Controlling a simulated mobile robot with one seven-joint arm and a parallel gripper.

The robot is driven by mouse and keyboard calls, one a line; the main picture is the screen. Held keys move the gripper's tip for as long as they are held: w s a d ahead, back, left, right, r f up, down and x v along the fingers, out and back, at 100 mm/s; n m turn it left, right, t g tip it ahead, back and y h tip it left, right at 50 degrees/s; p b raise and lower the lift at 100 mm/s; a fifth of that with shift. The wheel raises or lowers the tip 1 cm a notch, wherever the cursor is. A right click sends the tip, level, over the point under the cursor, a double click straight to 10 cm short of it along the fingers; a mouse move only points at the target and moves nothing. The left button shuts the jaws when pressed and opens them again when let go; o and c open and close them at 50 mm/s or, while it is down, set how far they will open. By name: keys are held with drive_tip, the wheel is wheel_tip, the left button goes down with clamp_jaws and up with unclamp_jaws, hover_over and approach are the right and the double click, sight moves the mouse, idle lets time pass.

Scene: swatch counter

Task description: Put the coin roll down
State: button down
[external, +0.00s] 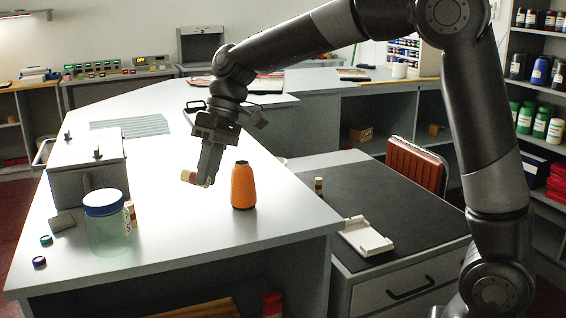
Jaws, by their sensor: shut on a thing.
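The coin roll (188,176) is a small tan and whitish cylinder. My gripper (205,178) points down and is shut on it, with one end of the roll sticking out to the left of the fingers. The roll is over the light grey counter (190,245), close behind and left of the orange thread cone (243,187). It looks a little above the surface, but I cannot tell the exact gap. The fingers hide the roll's right part.
A blue-lidded jar (106,225), a grey metal box (88,170) and small coloured caps (39,261) stand at the left. A similar small roll (318,186) and a white tray (366,237) are on the dark lower surface. The counter's front middle is clear.

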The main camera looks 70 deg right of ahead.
drive_tip(key=shift+s+d+f+g, duration=0.15)
drive_tip(key=shift+d+f+g, duration=0.15)
drive_tip(key=shift+g, duration=0.2)
drive_tip(key=s+d+f+n+g+h, duration=0.2)
drive_tip(key=s+d+n+g+h, duration=0.15)
drive_tip(key=d, duration=0.35)
drive_tip(key=s+d+f+n+g+h, duration=0.1)
drive_tip(key=s+d+n+g+h, duration=0.3)
drive_tip(key=d, duration=0.3)
drive_tip(key=w+d+r+n+t+h, duration=0.4)
drive_tip(key=w+d+r+n+h, duration=0.1)
drive_tip(key=n+h, duration=0.55)
drive_tip(key=w+a+f+n+t+y, duration=0.1)
drive_tip(key=w+a+f+n+t, duration=0.1)
drive_tip(key=w+a+n+t, duration=1)
drive_tip(key=f+m+t, duration=0.1)
drive_tip(key=f, duration=0.2)
drive_tip(key=f+m+t, duration=0.1)
drive_tip(key=f+t, duration=0.1)
drive_tip(key=f, duration=0.1)
drive_tip(key=w+f+t, duration=0.1)
drive_tip(key=f, duration=0.2)
drive_tip(key=shift+f+m+t, duration=0.2)
drive_tip(key=shift+m+t, duration=0.15)
drive_tip(key=shift+m, duration=0.05)
